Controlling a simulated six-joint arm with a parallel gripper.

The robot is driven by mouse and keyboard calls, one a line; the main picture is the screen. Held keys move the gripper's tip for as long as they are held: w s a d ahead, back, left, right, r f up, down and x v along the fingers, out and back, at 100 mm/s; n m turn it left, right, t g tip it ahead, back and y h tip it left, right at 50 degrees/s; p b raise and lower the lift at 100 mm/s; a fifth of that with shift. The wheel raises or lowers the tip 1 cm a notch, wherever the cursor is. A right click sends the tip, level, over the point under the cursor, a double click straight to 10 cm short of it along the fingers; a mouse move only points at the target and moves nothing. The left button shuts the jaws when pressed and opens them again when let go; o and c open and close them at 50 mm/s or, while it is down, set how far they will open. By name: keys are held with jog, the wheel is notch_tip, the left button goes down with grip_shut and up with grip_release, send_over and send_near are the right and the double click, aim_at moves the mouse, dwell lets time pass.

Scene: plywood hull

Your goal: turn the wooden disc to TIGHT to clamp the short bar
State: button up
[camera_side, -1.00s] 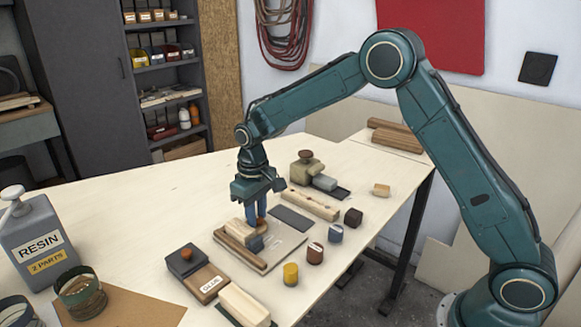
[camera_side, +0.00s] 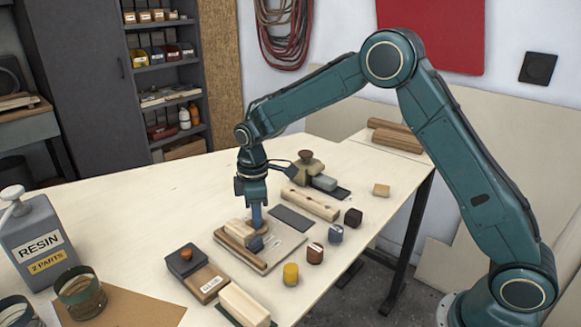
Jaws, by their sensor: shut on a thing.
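The fixture board (camera_side: 285,243) lies flat on the bench and carries a brown wooden rail (camera_side: 240,249). A short pale bar (camera_side: 236,231) lies along the rail. A dark blue-grey piece (camera_side: 256,244) sits against the bar's near end. My gripper (camera_side: 257,222) points straight down just behind that piece and is seen edge-on. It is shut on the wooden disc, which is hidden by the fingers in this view. No TIGHT mark is readable, so I cannot tell the disc's setting.
Coloured knobs, including a yellow one (camera_side: 291,274), stand right of the board. A labelled wooden block (camera_side: 205,283) and a pale block (camera_side: 243,306) lie in front. A long drilled bar (camera_side: 310,204) lies behind.

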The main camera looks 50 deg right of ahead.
dwell(0.4)
jog(key=o, duration=1)
jog(key=shift+r, duration=0.15)
notch_tip(320, 180, up, 14)
jog(key=shift+f, duration=0.2)
